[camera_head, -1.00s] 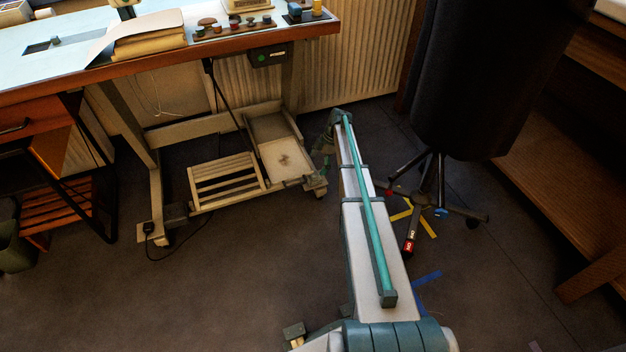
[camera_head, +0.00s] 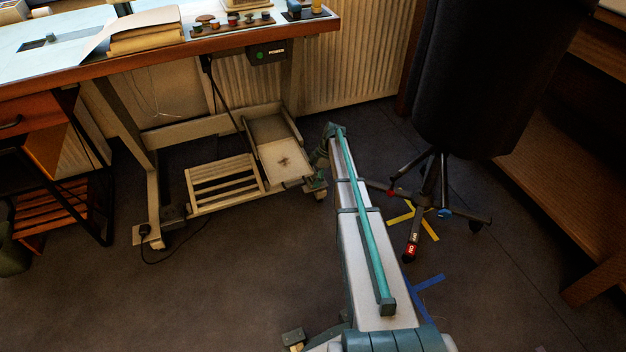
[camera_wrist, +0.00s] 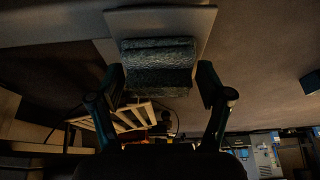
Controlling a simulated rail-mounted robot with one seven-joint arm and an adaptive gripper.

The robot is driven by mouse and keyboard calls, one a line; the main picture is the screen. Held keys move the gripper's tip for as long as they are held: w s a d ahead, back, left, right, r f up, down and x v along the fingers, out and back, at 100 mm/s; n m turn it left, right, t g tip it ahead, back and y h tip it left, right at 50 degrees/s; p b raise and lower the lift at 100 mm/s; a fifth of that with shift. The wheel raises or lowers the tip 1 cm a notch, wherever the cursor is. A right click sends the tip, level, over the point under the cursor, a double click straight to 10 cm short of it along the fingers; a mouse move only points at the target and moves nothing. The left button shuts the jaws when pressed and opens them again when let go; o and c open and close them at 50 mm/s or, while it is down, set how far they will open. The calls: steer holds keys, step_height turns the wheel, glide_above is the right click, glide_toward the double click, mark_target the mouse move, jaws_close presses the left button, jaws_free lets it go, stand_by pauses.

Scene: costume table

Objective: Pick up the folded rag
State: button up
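A dark grey, ribbed, folded cloth-like bundle, which looks like the folded rag (camera_wrist: 158,68), is in the middle of the wrist view. It lies against a flat grey panel (camera_wrist: 180,20). My gripper (camera_wrist: 160,84) has its two fingers spread wide, one at each side of the bundle. The fingertips are close to its edges; I cannot tell whether they touch. In the head view my gripper (camera_head: 317,188) is low beside the pale tray (camera_head: 281,158) under the table, largely hidden by my arm. I cannot make out the rag there.
The worktable (camera_head: 180,58) overhangs the tray. A slatted footrest (camera_head: 222,182) is left of it, with a cable (camera_head: 178,252) on the floor. A dark stand with a wheeled base (camera_head: 430,200) is right of my arm. The front left floor is clear.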

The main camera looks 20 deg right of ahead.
steer(key=c, duration=0.6)
steer(key=shift+c, duration=0.2)
steer(key=shift+r+p, duration=0.35)
steer(key=shift+r, duration=0.1)
step_height(320, 180, up, 3)
steer(key=shift+r+p, duration=0.1)
steer(key=shift+p, duration=0.9)
steer(key=s+d+p, duration=0.1)
steer(key=d+p, duration=0.3)
steer(key=d, duration=1.4)
steer(key=shift+f, duration=0.35)
